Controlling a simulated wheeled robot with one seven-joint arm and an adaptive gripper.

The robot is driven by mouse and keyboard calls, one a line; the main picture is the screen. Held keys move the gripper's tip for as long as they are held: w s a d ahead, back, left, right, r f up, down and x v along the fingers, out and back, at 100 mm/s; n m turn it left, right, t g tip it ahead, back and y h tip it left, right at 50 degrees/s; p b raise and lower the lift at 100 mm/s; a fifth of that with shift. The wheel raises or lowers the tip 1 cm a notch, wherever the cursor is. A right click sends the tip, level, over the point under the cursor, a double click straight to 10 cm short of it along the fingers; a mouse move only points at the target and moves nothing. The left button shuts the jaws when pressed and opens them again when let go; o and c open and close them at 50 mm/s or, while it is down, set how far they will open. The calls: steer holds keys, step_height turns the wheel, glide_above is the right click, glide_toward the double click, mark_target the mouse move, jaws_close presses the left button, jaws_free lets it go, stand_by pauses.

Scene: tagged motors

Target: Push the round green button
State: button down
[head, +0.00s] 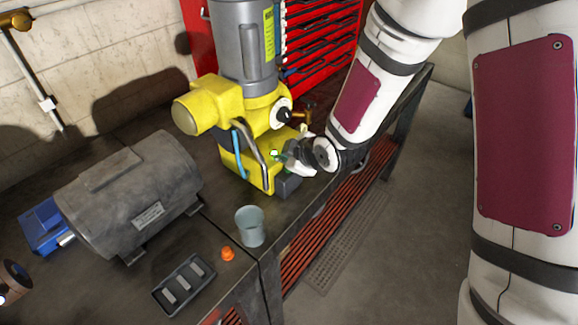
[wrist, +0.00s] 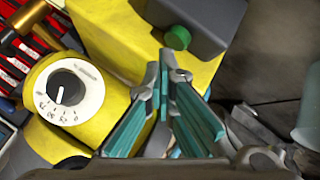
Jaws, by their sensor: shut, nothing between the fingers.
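In the wrist view, the round green button (wrist: 177,38) sits on a dark grey box (wrist: 205,22) beside the yellow housing (wrist: 125,38). My gripper (wrist: 166,74) is shut and empty, its teal-padded fingers pointing towards the button. The fingertips appear just short of it in the picture; I cannot tell whether they touch. In the head view, my gripper (head: 284,158) is low at the front of the yellow motor (head: 262,172), above the grey box (head: 287,186). A small bright green spot (head: 274,153) shows beside the fingers; I cannot tell whether it is the same button.
A white dial (wrist: 73,92) and a brass valve (head: 306,115) are close to the gripper. A blue hose and metal handle (head: 252,140) run down the motor. A cup (head: 250,227), orange cap (head: 228,254), black tray (head: 183,286) and grey motor (head: 130,195) stand on the bench.

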steer(key=shift+s+d+f+b, duration=0.15)
steer(key=shift+f+b, duration=0.05)
steer(key=shift+f, duration=0.25)
steer(key=shift+s+d+f+b, duration=0.1)
steer(key=shift+f+b, duration=0.05)
steer(key=shift+f, duration=0.3)
stand_by(0.5)
steer(key=shift+r, duration=0.15)
steer(key=shift+r+p, duration=0.3)
steer(key=shift+p, duration=0.05)
steer(key=shift+w+a+r+p, duration=0.1)
steer(key=shift+r+p, duration=0.6)
steer(key=shift+r, duration=0.95)
steer(key=shift+w+a+r+p, duration=0.1)
steer(key=shift+r+p, duration=0.6)
steer(key=shift+r, duration=0.95)
